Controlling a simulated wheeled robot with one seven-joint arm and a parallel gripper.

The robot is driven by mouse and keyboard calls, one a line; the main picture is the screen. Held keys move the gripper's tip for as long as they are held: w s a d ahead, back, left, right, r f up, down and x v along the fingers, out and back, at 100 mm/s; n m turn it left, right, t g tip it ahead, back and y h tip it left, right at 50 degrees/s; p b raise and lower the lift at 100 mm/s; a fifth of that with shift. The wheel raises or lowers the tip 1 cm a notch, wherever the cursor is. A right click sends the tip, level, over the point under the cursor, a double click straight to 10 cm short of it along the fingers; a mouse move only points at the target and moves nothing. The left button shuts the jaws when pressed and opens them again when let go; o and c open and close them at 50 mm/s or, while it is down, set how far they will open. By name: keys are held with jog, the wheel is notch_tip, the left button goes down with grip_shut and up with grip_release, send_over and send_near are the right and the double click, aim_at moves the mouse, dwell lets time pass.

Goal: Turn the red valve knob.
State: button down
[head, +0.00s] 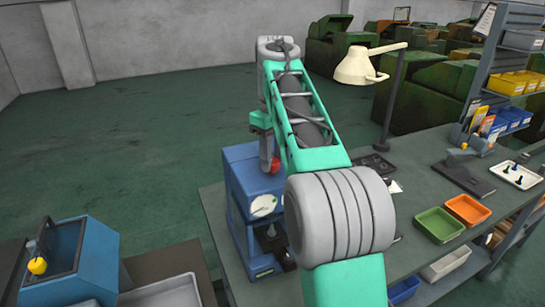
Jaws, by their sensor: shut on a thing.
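The red valve knob (275,164) shows as a small patch of red at the upper right of a blue machine (240,172) with a white dial. The machine stands at the left end of the grey bench. My gripper (266,166) comes down at the knob from above and is shut on it. The gripper and my arm hide part of the knob, and the fingertips are small here. I cannot tell how far the knob is turned.
A green tray (439,225) and an orange tray (467,210) lie on the bench (400,260) at the right. A cream lamp (358,68) hangs over the bench's back. Another blue machine (80,262) stands at the lower left. The floor behind is clear.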

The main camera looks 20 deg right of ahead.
aim_at(273, 160)
jog(key=c, duration=0.9)
grip_release()
notch_tip(273, 160, up, 8)
jog(key=shift+w+f+p, duration=0.1)
jog(key=shift+p, duration=0.85)
